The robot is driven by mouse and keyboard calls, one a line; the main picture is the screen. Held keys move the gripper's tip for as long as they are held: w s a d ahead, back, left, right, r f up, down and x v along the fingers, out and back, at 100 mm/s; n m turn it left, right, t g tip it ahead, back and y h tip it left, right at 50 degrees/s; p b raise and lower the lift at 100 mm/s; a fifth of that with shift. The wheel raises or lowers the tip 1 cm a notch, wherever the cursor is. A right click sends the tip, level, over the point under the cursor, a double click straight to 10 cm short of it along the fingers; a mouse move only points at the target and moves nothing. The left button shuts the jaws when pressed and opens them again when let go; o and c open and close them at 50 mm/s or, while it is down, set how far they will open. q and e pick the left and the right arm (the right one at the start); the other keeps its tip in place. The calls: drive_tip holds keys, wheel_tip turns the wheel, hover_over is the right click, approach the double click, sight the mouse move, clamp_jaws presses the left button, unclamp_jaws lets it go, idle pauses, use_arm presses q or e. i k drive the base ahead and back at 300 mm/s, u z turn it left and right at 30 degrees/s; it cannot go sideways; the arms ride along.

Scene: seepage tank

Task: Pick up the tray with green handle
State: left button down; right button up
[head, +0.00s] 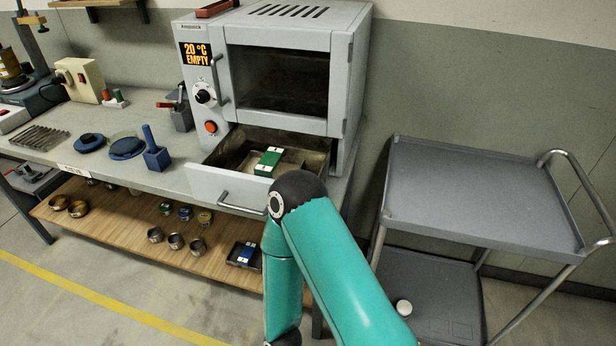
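The tray with the green handle (268,161) lies inside the open drawer (312,160) at the bottom of the grey oven. Its handle is a green block with white marks on top, and the tray body shows only partly as a pale flat area around it. The drawer's front panel (215,190) with its bar handle is pulled out toward me. One of my teal arms rises from the bottom and bends at a black joint just in front of the drawer, covering its right front part. Neither of my grippers is in the head view.
A tray with a blue handle (246,254) sits on the wooden lower shelf (130,225) near several small tins. A grey cart (470,190) stands at right, its top empty. The oven (290,75) display reads 20 °C EMPTY. Tools crowd the bench at left.

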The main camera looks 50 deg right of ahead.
sight(272, 163)
drive_tip(key=z, duration=0.1)
drive_tip(key=k, duration=0.85)
drive_tip(key=z, duration=0.45)
drive_tip(key=i, duration=0.85)
drive_tip(key=u, duration=0.05)
